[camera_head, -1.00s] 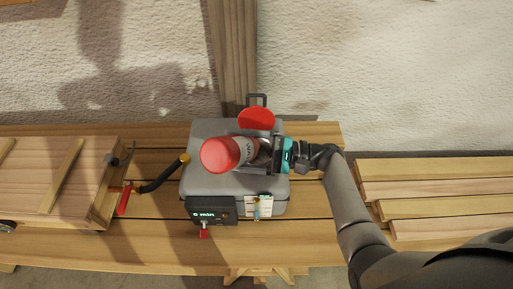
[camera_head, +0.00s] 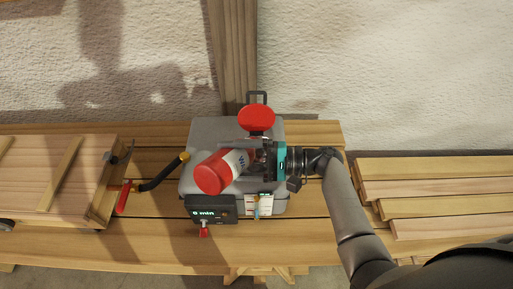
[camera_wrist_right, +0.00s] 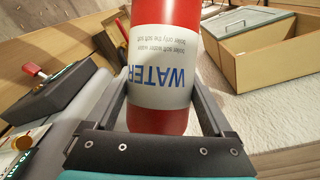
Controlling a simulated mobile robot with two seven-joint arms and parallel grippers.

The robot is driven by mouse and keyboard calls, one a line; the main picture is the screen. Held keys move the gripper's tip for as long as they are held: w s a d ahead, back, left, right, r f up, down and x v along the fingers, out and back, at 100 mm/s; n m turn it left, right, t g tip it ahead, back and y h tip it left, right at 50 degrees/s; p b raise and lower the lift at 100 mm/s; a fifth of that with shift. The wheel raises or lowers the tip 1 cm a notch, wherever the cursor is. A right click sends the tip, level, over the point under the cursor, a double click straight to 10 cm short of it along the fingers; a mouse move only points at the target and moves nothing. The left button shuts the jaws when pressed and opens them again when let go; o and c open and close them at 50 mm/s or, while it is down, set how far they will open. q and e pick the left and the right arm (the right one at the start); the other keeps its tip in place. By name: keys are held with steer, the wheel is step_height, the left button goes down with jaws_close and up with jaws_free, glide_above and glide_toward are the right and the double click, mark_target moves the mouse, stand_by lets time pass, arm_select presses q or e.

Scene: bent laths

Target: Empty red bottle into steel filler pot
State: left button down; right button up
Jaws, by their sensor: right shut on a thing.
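The red bottle (camera_head: 211,174) has a white label reading WATER and lies tilted over the grey box. My right gripper (camera_head: 262,160) comes in from the right and is shut around the bottle. In the right wrist view the bottle (camera_wrist_right: 165,122) sits between the two dark fingers, its label upside down. A round red disc (camera_head: 256,118) stands at the back of the grey box, behind the bottle. I cannot make out a steel filler pot; the bottle and gripper cover the middle of the box top. My left gripper is not in view.
The grey box (camera_head: 205,133) has a front panel reading 6 min (camera_head: 208,213) and stands on a slatted bench (camera_head: 160,240). A black hose (camera_head: 162,178) and red lever (camera_head: 123,197) lie left, beside a wooden box (camera_head: 75,185). Laths (camera_head: 440,190) lie right.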

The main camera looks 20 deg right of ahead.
steer(key=shift+s+a+f+n+b, duration=0.15)
steer(key=shift+f+n+b, duration=0.15)
steer(key=shift+f+n, duration=0.15)
steer(key=f+n+h+b, duration=0.1)
steer(key=f, duration=0.1)
steer(key=s+a+f+n+h+b, duration=0.1)
steer(key=f+n+b, duration=0.1)
steer(key=f+n+h+b, duration=0.1)
steer(key=f+n, duration=0.1)
steer(key=shift+s+a+t+h, duration=0.25)
steer(key=shift+t+h, duration=0.15)
steer(key=r+n+h+p, duration=0.1)
steer(key=n, duration=0.1)
steer(key=w+d+r+n+t+h+p, duration=0.1)
steer(key=r, duration=0.1)
steer(key=shift+w+d+n+t+h+p, duration=0.2)
steer(key=shift+n+t+h+p, duration=0.1)
steer(key=shift+n+p, duration=0.1)
steer(key=shift+d+r+n+t+h, duration=0.1)
steer(key=shift+r+n+t+h, duration=0.1)
steer(key=shift+n+t+h, duration=0.25)
steer(key=shift+r+n+t+h+p, duration=0.15)
steer(key=shift+n+t+h+p, duration=0.3)
steer(key=shift+n+p, duration=0.35)
steer(key=shift+n+t+h, duration=0.5)
steer(key=shift+n, duration=0.4)
steer(key=shift+f+n+t+h, duration=0.3)
steer(key=shift+n+t, duration=0.1)
steer(key=shift+n, duration=0.1)
